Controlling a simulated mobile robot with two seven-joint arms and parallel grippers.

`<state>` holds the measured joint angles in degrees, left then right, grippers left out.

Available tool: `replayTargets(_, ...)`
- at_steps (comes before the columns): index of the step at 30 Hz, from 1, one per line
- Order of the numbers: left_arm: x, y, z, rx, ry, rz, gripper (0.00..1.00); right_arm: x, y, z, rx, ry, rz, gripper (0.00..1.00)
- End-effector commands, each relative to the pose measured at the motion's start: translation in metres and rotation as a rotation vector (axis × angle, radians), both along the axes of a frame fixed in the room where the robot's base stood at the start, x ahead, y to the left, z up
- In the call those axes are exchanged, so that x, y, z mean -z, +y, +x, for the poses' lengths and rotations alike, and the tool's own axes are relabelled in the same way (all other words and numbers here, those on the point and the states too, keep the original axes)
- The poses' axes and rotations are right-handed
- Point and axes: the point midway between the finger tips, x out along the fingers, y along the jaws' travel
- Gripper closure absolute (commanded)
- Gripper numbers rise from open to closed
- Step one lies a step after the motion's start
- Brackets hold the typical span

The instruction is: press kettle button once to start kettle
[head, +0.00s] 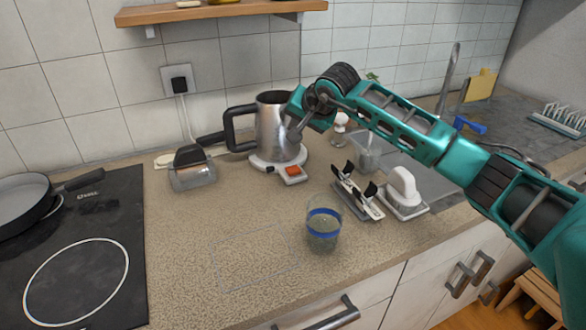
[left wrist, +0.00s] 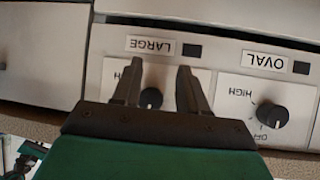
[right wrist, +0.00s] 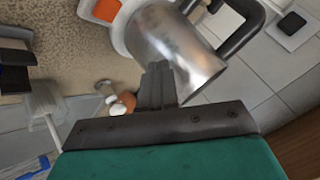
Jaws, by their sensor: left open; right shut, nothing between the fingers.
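The metal kettle (head: 270,130) with a black handle stands upright on its round white base (head: 262,167) on the counter. An orange-red button (head: 292,170) sits on a small block at the front right of that base. My right gripper (head: 294,128) is shut and empty, beside the kettle's right side and above the button. In the right wrist view, its closed fingertips (right wrist: 157,66) lie in front of the kettle body (right wrist: 178,42); whether they touch cannot be told. The button (right wrist: 106,10) is at the top left there. My left gripper (left wrist: 158,74) is open and empty, facing stove knobs.
A toaster-like metal box (head: 192,170) is left of the kettle. A pan (head: 22,200) sits on the cooktop. The front-middle counter is clear.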

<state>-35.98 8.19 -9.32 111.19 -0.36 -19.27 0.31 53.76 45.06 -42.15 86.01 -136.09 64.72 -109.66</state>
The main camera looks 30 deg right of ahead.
Motion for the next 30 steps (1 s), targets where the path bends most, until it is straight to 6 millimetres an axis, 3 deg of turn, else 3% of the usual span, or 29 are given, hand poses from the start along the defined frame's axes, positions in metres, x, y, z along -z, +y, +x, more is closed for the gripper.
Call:
replayTargets(9, 0.002, 0.000, 0.000, 0.001, 0.001, 0.000, 0.57, 0.022, 0.001, -0.001, -0.001, 0.003, 0.003, 1.00)
replayTargets(21, 0.041, 0.000, 0.000, 0.001, 0.000, -0.001, 0.57, 0.080, 0.000, 0.000, -0.001, -0.001, 0.002, 1.00)
replayTargets(30, 0.047, 0.000, 0.001, 0.000, 0.000, 0.000, 0.57, 0.088, 0.001, 0.000, -0.001, -0.001, 0.002, 1.00)
